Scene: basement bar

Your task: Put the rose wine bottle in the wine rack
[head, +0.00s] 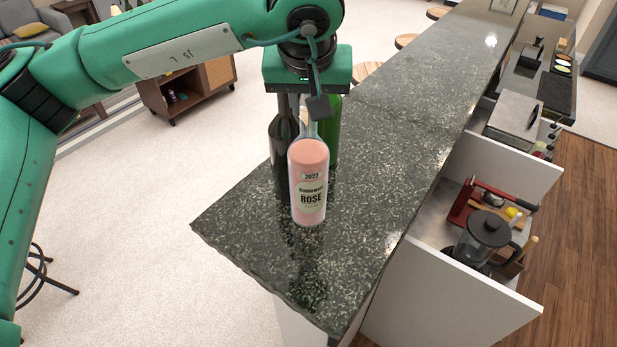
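The rose wine bottle (309,180) stands upright near the front end of the dark speckled counter (395,165). It has a pink body and a pale label reading "2023" and "ROSE". My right gripper is out of view. I cannot make out a wine rack.
A dark bottle (282,150) and a green bottle (331,128) stand close behind the rose bottle. A lower shelf at the right holds a coffee press (484,240) and a red tool (470,200). The counter is clear farther back. A wooden cabinet (160,98) stands on the floor.

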